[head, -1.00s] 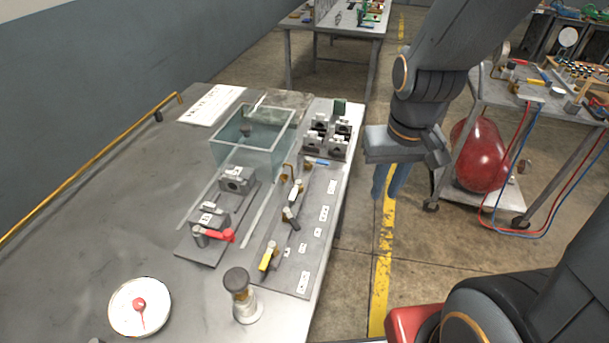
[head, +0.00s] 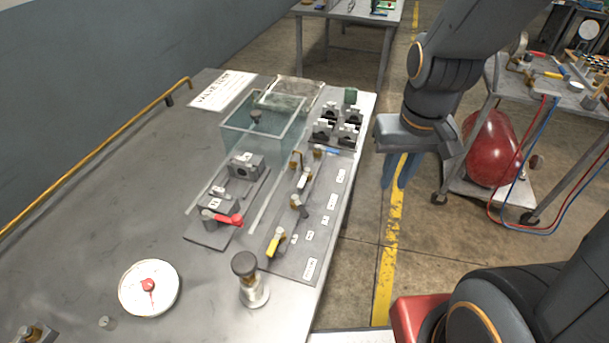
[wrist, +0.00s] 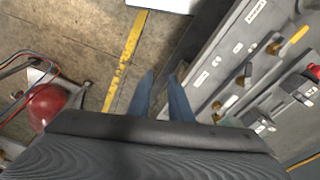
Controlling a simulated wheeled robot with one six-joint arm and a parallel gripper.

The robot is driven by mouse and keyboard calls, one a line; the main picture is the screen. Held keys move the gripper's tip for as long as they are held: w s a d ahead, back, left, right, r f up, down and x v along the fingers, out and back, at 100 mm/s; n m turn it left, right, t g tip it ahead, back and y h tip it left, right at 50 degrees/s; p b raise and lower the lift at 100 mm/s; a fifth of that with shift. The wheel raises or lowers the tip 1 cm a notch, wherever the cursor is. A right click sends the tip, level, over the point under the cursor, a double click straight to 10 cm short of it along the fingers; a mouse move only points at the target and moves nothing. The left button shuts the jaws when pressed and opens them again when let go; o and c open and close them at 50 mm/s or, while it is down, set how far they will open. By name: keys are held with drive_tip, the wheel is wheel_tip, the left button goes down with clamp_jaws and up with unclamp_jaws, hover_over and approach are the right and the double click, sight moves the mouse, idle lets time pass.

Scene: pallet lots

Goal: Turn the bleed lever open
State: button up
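A grey panel (head: 313,240) on the bench carries small levers beside white labels too small to read. They include a yellow-handled lever (head: 274,246), a dark-handled one (head: 300,209) and a white-handled one (head: 303,181). A red-handled lever (head: 230,220) sits on a separate block fixture. I cannot tell which is the bleed lever. My gripper (head: 398,184) hangs empty over the floor, right of the bench edge. In the wrist view its two blue fingers (wrist: 161,78) are apart. The wrist view also shows the yellow lever (wrist: 298,34) and red lever (wrist: 314,71) at right.
A clear tank (head: 262,130) and grey clamp blocks (head: 347,136) stand behind the panel. A cart with a red tank (head: 489,148) is at right. Floor between is clear.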

drive_tip(key=shift+o, duration=0.5)
drive_tip(key=shift+o, duration=0.9)
drive_tip(key=shift+w+a, duration=0.1)
drive_tip(key=shift+a, duration=0.05)
wheel_tip(320, 180, up, 2)
drive_tip(key=m+g+b, duration=0.1)
drive_tip(key=m+b, duration=0.3)
drive_tip(key=b, duration=0.5)
hover_over(302, 181)
drive_tip(key=shift+f, duration=3.8)
drive_tip(key=shift+c, duration=0.4)
clamp_jaws()
